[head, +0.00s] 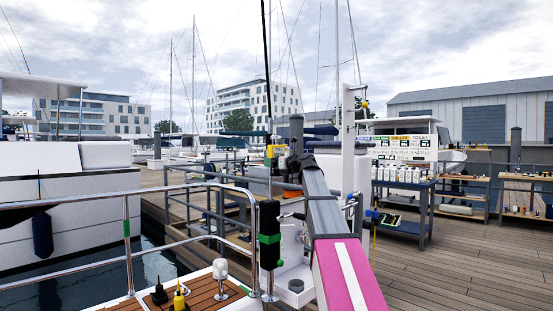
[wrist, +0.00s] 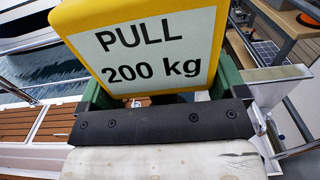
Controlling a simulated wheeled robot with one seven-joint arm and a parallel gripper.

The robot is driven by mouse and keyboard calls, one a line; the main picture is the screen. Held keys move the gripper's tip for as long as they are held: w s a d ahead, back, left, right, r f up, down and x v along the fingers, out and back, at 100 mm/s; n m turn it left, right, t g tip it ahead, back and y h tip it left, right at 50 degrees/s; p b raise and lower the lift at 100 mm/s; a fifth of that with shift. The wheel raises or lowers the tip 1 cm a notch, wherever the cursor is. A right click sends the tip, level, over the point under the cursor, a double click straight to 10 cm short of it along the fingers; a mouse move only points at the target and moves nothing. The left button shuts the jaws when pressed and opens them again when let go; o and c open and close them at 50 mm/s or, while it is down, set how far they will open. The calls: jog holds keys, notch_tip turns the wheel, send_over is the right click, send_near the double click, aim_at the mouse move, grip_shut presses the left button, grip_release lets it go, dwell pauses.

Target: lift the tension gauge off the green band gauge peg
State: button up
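The tension gauge (wrist: 150,50) fills the top of the wrist view, a yellow-edged block with a white face reading "PULL 200 kg". Just below it is a black bar with screws (wrist: 160,124), in front of a worn pale surface. Green parts (wrist: 228,82) show on both sides behind the gauge's lower edge; I cannot tell if they belong to the peg. In the head view a small yellow block (head: 277,150) sits near the dark end of the grey and pink arm, apparently the gauge. My gripper (head: 291,166) is beside it.
A metal handrail (head: 190,187) and a black post with a green band (head: 269,238) stand in front. A blue bench (head: 405,205) with several items and a labelled board stands at right. The planked dock (head: 460,255) is open at lower right. Water lies left.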

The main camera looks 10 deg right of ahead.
jog(key=shift+o, duration=0.9)
jog(key=c, duration=0.5)
jog(key=shift+s+d+r, duration=0.1)
jog(key=shift+r, duration=0.4)
jog(key=shift+s+d+r, duration=0.25)
jog(key=shift+s+r, duration=0.1)
jog(key=shift+r, duration=0.05)
dwell(0.4)
jog(key=shift+v, duration=1.9)
jog(key=shift+v, duration=3.55)
